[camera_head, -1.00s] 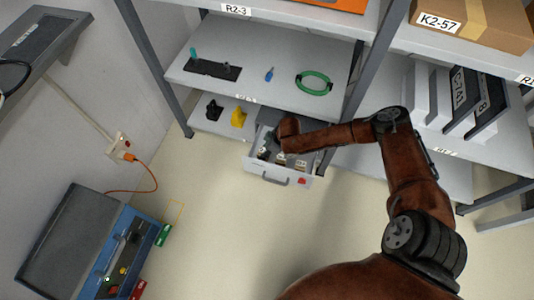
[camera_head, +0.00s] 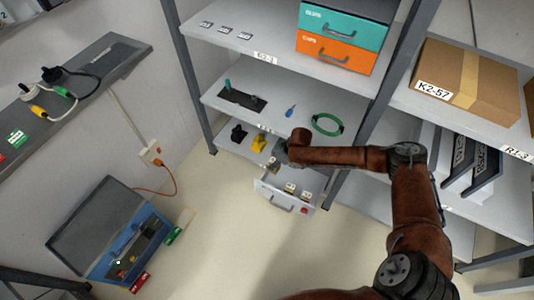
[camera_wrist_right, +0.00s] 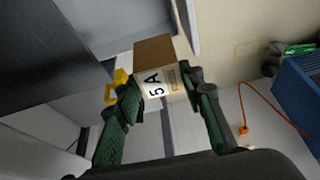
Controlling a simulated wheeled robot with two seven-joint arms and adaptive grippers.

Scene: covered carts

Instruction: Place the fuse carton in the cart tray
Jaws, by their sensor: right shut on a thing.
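The fuse carton (camera_wrist_right: 153,52) is a small brown box with a white label reading "5 A". In the right wrist view it sits between the fingers of my right gripper (camera_wrist_right: 163,90), which is shut on it. Other small cartons (camera_head: 290,188) stand in the drawer. No cart or cart tray can be made out in either view. My left gripper is out of view.
A shelf rack (camera_head: 225,95) stands behind the drawer, its upright close to my right forearm. A yellow item (camera_head: 258,143) lies left of the gripper. An open blue toolbox (camera_head: 130,245) is on the floor at left.

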